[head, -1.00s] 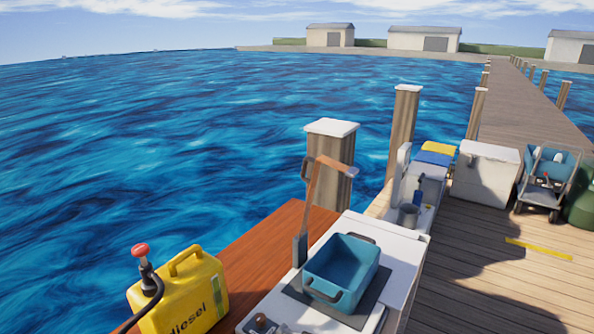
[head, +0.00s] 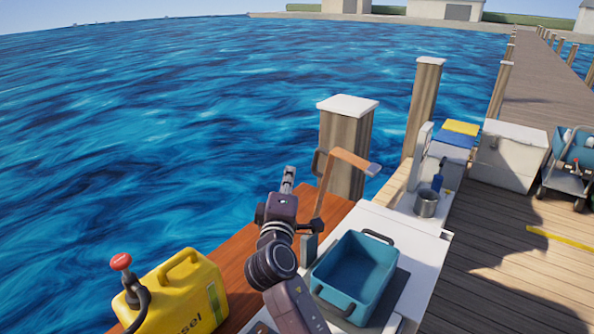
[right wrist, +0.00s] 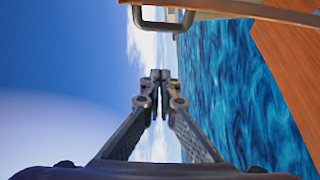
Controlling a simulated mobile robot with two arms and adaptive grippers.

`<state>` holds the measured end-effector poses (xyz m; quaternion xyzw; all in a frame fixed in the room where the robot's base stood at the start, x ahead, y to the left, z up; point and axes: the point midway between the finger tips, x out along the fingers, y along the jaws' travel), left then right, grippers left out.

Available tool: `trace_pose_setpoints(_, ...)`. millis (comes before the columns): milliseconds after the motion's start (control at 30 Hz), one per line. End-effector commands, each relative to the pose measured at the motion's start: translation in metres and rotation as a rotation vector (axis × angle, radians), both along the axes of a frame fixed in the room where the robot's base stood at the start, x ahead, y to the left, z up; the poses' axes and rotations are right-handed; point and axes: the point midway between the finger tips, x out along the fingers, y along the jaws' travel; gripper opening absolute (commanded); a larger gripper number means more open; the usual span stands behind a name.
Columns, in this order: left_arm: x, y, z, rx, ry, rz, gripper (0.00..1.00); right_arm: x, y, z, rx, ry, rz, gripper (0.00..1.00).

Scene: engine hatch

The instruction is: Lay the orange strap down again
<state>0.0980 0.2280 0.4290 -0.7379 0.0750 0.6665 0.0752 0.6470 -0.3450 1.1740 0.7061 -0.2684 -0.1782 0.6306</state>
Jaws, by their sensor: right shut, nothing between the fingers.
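The orange strap (head: 350,160) stands upright from the white boat edge beside the blue bin. Its top bends over to the right and ends in a pale tip. A dark handle loop (head: 318,163) sits on its left side. In the right wrist view the loop (right wrist: 133,20) and part of the strap (right wrist: 260,10) cross the top. My right gripper (head: 289,176) is shut and empty, left of the strap and apart from it. Its closed fingertips (right wrist: 160,76) also show in the right wrist view. My left gripper is out of view.
A blue bin (head: 354,270) stands right of my arm on the white top. A yellow diesel can (head: 180,295) with a red-capped pump stands at left. A wooden post (head: 347,145) rises behind the strap.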

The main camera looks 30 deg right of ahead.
Motion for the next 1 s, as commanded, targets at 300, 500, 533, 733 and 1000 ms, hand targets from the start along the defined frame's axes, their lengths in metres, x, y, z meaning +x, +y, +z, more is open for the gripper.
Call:
trace_pose_setpoints(300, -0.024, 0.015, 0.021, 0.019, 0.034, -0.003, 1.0, 0.046, -0.037, 0.008, 0.001, 0.001, -0.003, 0.0)
trace_pose_setpoints(500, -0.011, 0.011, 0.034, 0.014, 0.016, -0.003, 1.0, 0.064, -0.057, 0.009, 0.002, 0.004, -0.002, 0.0)
trace_pose_setpoints(533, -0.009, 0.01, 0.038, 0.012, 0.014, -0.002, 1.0, 0.059, -0.059, 0.008, 0.003, 0.003, -0.002, 0.0)
trace_pose_setpoints(733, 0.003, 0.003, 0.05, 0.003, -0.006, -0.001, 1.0, 0.04, -0.07, 0.003, 0.003, 0.001, 0.001, 0.0)
trace_pose_setpoints(1000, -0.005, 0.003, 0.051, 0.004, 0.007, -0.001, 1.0, 0.033, -0.074, 0.0, 0.004, -0.001, 0.001, 0.0)
